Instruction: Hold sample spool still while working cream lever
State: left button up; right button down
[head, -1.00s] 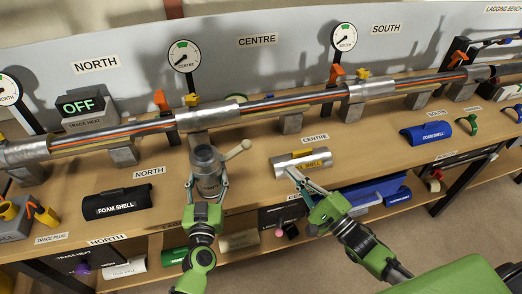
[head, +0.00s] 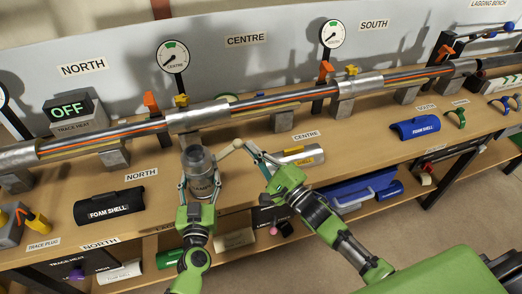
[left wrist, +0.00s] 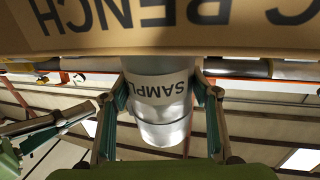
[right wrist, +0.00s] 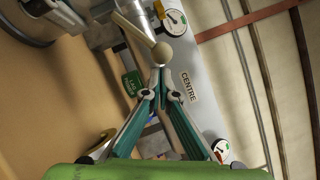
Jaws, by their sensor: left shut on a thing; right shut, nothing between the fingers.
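The sample spool (head: 197,160), a grey metal cylinder, stands upright on the bench in front of the pipe. My left gripper (head: 200,188) is shut around its body; in the left wrist view a finger lies on each side of the spool (left wrist: 162,110), over its "SAMPL" label. The cream lever (head: 231,147) sticks out from the spool's upper right side, ending in a round knob. My right gripper (head: 251,147) is shut and empty beside the knob. In the right wrist view its closed tips lie at the knob (right wrist: 161,52); whether they touch is unclear.
A silver shell (head: 300,154) lies just right of my right gripper. A black foam shell (head: 109,207) lies to the left, a blue one (head: 415,128) to the right. The long pipe (head: 280,104) runs behind on supports. Bench between black shell and spool is clear.

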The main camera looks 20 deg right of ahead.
jog(key=shift+r, duration=0.1)
dwell(0.4)
jog(key=shift+a+r+n, duration=0.1)
jog(key=shift+r+n, duration=0.15)
jog(key=shift+n, duration=0.15)
